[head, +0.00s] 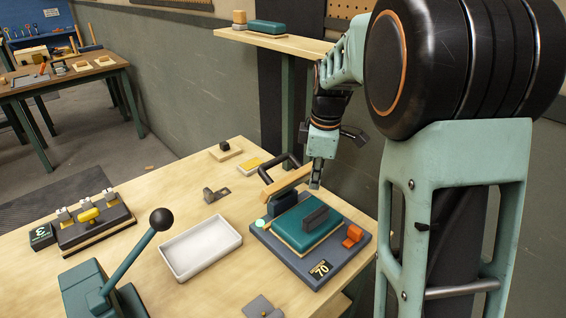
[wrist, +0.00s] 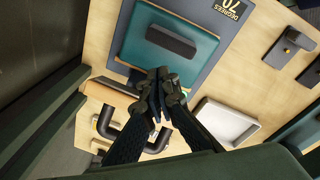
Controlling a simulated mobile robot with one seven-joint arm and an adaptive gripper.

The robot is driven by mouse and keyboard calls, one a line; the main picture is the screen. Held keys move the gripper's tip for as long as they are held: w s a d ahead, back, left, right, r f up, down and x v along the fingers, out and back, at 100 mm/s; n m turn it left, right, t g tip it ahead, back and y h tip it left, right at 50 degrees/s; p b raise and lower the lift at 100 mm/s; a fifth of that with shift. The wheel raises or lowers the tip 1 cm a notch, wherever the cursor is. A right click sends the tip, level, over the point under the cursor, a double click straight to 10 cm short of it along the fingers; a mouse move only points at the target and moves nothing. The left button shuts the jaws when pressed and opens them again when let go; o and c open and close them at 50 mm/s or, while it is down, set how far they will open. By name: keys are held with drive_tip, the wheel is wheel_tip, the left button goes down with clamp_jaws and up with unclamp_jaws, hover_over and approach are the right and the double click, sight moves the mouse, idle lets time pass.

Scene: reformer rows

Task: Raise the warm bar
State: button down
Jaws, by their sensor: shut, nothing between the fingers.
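A grey device marked 70 (head: 321,268) stands at the right of the bench. A teal plate (head: 305,243) with a dark grip (head: 315,218) lies on it. A light wooden bar (head: 284,184) lies along its back edge, above a dark block (head: 283,204). In the wrist view the wooden bar (wrist: 110,92) is partly hidden by my fingers. I cannot tell for certain which part is the warm bar. My gripper (head: 316,185) is shut and empty, pointing down by the bar's right end. In the wrist view my gripper (wrist: 160,82) overlaps the plate's near edge.
A black bent handle (head: 280,168) rises behind the wooden bar. A white tray (head: 201,248) and a lever with a black knob (head: 161,219) stand left. An orange piece (head: 353,235) sits on the device's right. A shelf (head: 285,41) hangs behind.

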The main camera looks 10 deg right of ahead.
wheel_tip(320, 180, up, 10)
drive_tip(key=w+a+m+t+y+b, duration=0.1)
drive_tip(key=w+a+m+t+y, duration=0.1)
drive_tip(key=m+t+y, duration=0.45)
drive_tip(key=m+g+h, duration=0.1)
drive_tip(key=g+h, duration=0.1)
approach(274, 160)
drive_tip(key=f, duration=0.1)
drive_tip(key=w+a+f, duration=0.1)
drive_tip(key=f, duration=0.3)
drive_tip(key=shift+w+a+p, duration=0.15)
drive_tip(key=shift+w+p, duration=0.25)
drive_tip(key=shift+w+a+f, duration=0.3)
drive_tip(key=shift+w+f, duration=0.1)
drive_tip(key=shift+w, duration=0.1)
drive_tip(key=shift+r+p, duration=0.15)
drive_tip(key=shift+p, duration=0.2)
drive_tip(key=shift+w+a+r+p, duration=0.15)
drive_tip(key=shift+w+a+p, duration=0.05)
drive_tip(key=shift+p, duration=0.85)
drive_tip(key=p, duration=0.1)
drive_tip(key=g+h+p, duration=0.1)
drive_tip(key=p, duration=0.1)
drive_tip(key=shift+w+a, duration=0.25)
drive_tip(key=shift+w, duration=0.15)
drive_tip(key=shift+w+a+f+b, duration=0.5)
drive_tip(key=shift+w+f+b, duration=0.1)
drive_tip(key=shift+w, duration=0.1)
drive_tip(key=shift+r, duration=0.1)
drive_tip(key=shift+s+r, duration=0.1)
